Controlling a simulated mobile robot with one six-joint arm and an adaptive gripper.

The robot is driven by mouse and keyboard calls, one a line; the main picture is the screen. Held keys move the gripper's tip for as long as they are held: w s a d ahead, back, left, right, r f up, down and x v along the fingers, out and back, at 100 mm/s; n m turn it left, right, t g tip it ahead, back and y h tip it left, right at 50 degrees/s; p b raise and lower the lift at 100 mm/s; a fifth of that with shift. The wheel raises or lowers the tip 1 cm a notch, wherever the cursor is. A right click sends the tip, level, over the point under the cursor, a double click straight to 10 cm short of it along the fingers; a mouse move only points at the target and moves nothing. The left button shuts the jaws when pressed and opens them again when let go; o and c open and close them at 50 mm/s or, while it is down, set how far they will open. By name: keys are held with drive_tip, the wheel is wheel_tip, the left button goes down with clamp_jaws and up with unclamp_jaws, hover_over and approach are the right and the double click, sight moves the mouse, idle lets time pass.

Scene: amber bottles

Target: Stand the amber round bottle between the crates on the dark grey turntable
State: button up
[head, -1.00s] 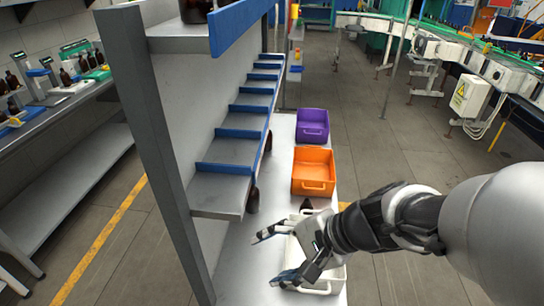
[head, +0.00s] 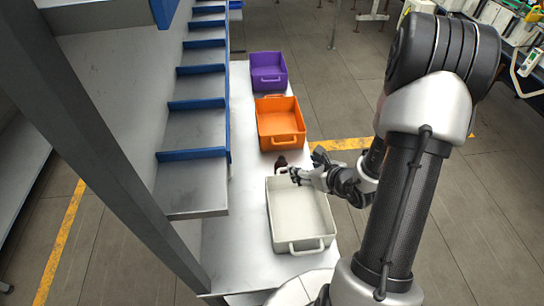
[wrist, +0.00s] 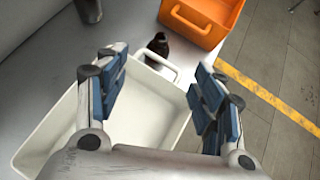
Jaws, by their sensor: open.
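A dark amber bottle (head: 281,161) stands on the metal bench in the gap between the orange crate (head: 280,124) and the white crate (head: 300,214). In the wrist view the bottle (wrist: 158,45) shows just beyond the white crate's handle, ahead of my fingers. My gripper (head: 304,167) is open and empty, over the far end of the white crate and to the right of the bottle. In the wrist view my gripper's (wrist: 156,85) blue-padded fingers are spread wide, with the bottle beyond them. I cannot make out a dark grey turntable in any view.
A purple crate (head: 268,71) stands behind the orange one. A stepped shelf with blue edges (head: 195,154) rises on the left beside the crates. Open floor lies to the right.

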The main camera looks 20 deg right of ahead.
drive_tip(key=b, duration=0.2)
approach(283, 159)
drive_tip(key=x, duration=0.5)
drive_tip(key=shift+w+a, duration=0.2)
drive_tip(key=shift+a, duration=0.05)
drive_tip(key=b+x, duration=0.1)
drive_tip(key=x, duration=0.4)
drive_tip(key=shift+d+f+b, duration=0.1)
drive_tip(key=shift+f+b, duration=0.15)
drive_tip(key=shift+b, duration=0.1)
drive_tip(key=shift+c, duration=0.3)
clamp_jaws()
